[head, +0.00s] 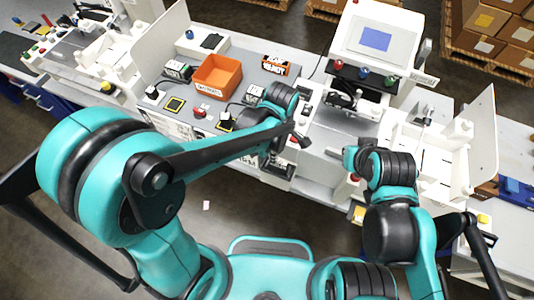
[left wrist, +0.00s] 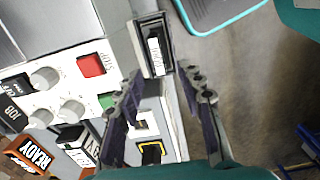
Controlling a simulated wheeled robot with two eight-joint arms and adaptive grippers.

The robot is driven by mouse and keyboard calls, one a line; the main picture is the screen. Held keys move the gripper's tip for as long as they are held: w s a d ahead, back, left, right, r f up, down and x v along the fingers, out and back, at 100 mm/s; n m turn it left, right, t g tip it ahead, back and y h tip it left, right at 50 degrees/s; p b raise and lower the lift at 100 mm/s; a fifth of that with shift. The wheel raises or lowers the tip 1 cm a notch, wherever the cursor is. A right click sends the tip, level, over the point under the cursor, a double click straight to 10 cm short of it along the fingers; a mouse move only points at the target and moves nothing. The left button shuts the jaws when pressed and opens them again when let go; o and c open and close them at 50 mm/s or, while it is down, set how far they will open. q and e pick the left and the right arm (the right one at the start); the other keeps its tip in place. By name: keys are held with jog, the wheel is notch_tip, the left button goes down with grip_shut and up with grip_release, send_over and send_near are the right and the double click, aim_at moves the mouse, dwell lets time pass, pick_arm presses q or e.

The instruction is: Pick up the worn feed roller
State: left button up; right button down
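I cannot pick out the worn feed roller with certainty. The plotter (head: 372,40), with its blue screen, stands at the back right; dark parts (head: 345,97) show under it, too small to tell apart. My left gripper (head: 302,138) is over the front of the bench, left of the plotter. In the left wrist view its two fingers (left wrist: 160,72) are apart with nothing between them. Beyond them is a dark slot (left wrist: 143,40) with a white labelled piece (left wrist: 155,52) in it. My right gripper (head: 340,153) is low in front of the plotter; its fingers are unclear.
An orange bin (head: 217,76) stands on the bench. A red button (left wrist: 91,65) and grey knobs (left wrist: 45,78) are close to the left gripper.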

aim_at(279, 162)
pick_arm(q)
jog(key=f, duration=0.2)
jog(key=f+b, duration=0.1)
jog(key=f, duration=0.2)
jog(key=f+b, duration=0.1)
jog(key=f, duration=0.2)
jog(key=shift+w+d, duration=0.1)
jog(key=shift+d, duration=0.2)
jog(key=shift+r, duration=0.1)
grip_shut()
